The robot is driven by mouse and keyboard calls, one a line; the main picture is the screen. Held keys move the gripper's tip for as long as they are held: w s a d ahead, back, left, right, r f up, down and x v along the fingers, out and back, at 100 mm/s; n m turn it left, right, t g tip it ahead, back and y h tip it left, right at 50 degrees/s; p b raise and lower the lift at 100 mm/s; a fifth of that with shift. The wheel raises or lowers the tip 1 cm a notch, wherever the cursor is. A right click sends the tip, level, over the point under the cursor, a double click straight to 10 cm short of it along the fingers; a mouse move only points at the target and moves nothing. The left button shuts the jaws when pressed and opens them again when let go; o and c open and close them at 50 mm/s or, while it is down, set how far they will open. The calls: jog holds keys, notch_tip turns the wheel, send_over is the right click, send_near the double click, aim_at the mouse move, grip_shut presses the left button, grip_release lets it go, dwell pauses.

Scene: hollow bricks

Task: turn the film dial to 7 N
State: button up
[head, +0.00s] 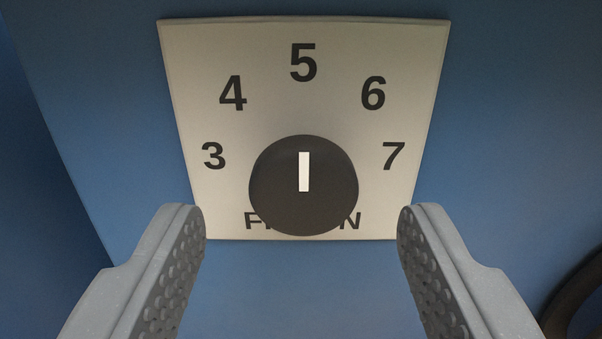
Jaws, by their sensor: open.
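The film dial (303,212) is a round dark knob with a white pointer line. The line points straight up, at the 5. Behind it is a pale plate (303,108) with the numbers 3, 4, 5, 6 and 7 in an arc. The 7 (393,156) is at the right. Lettering below the numbers is partly hidden by the knob; an F at the left and an N at the right show. My gripper (303,225) is open and empty. Its grey fingers stand wide apart on the left and right of the knob, with clear gaps to it.
The plate is on a blue surface (520,130) that fills most of the view. A dark curved thing (578,295) shows at the lower right edge. The blue surface has an edge at the left, with darker blue beyond it.

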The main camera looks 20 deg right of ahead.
jog(key=shift+x, duration=0.9)
jog(key=c, duration=1)
